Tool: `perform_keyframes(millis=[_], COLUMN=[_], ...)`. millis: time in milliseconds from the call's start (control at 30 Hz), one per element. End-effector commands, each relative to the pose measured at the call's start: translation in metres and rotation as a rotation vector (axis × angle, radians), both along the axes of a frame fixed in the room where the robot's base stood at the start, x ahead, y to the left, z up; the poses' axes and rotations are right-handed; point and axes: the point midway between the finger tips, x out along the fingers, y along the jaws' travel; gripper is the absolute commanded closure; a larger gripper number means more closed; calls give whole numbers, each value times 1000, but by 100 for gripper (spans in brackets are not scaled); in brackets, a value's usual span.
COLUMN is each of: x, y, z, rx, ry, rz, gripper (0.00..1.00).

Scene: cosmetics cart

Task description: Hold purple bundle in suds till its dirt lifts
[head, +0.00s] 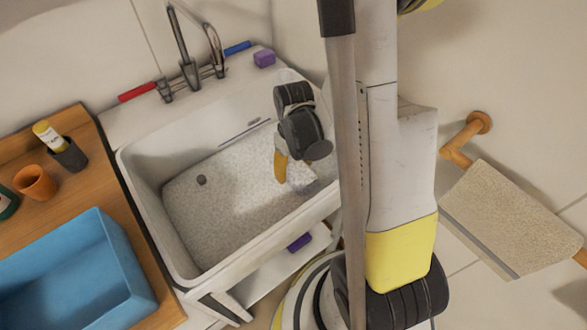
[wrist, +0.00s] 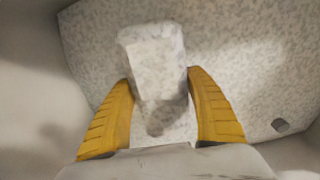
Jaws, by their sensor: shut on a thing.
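My gripper (head: 283,166) reaches down into the white sink (head: 150,190), its yellow fingers low over the speckled, suds-like floor. In the wrist view my gripper (wrist: 160,82) is shut on a pale, grey-speckled bundle (wrist: 155,50), with one finger on each side. The bundle's far end sticks out past the fingertips. In the head view the held bundle (head: 304,180) looks whitish-grey beside the fingers, near the sink's right wall. Its surface looks coated in foam or speckles; no clear purple shows on it. I cannot tell how deep it sits in the suds.
A purple block (head: 264,58) sits on the sink's back ledge by the faucet (head: 188,70). Another purple item (head: 299,242) lies on the shelf below the sink. A wooden counter with a blue bin (head: 80,265) stands left. A towel (head: 510,215) hangs right.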

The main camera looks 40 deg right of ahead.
Motion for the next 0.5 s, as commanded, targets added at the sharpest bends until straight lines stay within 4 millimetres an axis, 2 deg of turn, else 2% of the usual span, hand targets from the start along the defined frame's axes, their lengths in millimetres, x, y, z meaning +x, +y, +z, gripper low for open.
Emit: perform_keyframes(millis=[33,500], x=[0,0], y=[0,0], z=[8,49], rx=[0,0], ry=[0,0], rz=[0,0], gripper=[61,61])
